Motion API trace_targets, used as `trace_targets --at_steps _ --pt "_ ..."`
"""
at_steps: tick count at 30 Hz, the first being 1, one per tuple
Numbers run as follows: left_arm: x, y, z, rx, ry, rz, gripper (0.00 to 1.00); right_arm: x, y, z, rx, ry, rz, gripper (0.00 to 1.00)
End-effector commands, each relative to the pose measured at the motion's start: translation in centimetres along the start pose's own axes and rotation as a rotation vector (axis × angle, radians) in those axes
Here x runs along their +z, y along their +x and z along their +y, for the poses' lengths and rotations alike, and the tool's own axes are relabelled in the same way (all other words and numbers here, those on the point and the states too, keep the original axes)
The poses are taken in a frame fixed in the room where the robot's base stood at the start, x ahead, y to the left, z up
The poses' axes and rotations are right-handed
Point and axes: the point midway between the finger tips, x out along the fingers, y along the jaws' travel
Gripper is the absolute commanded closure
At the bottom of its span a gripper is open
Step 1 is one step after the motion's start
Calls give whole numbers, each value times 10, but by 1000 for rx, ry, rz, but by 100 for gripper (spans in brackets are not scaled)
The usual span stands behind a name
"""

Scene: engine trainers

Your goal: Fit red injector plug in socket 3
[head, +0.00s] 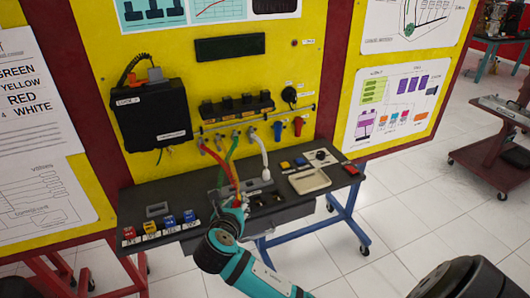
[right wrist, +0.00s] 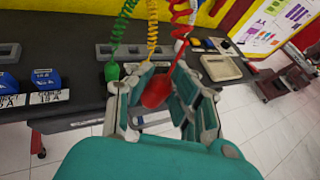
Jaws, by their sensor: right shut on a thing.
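My right gripper (head: 238,206) is over the front middle of the black bench. In the right wrist view the right gripper (right wrist: 162,82) is shut on the red plug (right wrist: 155,92), whose red coiled cable (right wrist: 182,30) runs upward. A green plug (right wrist: 112,71) on a green coiled cable stands just left of the fingers. A yellow coiled cable (right wrist: 152,30) hangs behind the red plug. In the head view a white cable (head: 264,155) hangs to the right. The fingers hide the sockets near the red plug; I cannot tell which is socket 3. My left gripper is out of view.
The black bench top (head: 208,200) carries several small labelled coloured blocks (head: 150,228) at the left and a beige tray (head: 309,181) at the right. A yellow panel (head: 285,70) rises behind. A poster (head: 30,85) reads GREEN, YELLOW, RED, WHITE.

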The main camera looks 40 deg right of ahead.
Motion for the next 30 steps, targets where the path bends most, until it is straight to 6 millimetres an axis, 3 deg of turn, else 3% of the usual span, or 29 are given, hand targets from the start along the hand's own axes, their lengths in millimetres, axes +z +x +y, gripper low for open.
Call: trace_targets --at_steps 1,3,6,10,13,17,26,30 --pt "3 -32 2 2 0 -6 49 27 18 -5 -39 0 3 100" --pt "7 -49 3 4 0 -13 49 38 46 -12 -82 4 6 100" --pt "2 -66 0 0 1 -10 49 46 78 -24 -131 9 12 100" --pt "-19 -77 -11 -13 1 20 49 48 103 -35 -170 12 15 100" --pt "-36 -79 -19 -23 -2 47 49 47 112 -38 -183 13 15 100" --pt "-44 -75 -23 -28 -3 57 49 42 115 -40 -187 15 15 100" --pt "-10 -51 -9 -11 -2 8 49 24 122 -38 -186 14 15 100" --pt "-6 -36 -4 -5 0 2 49 14 126 -38 -186 14 15 100"
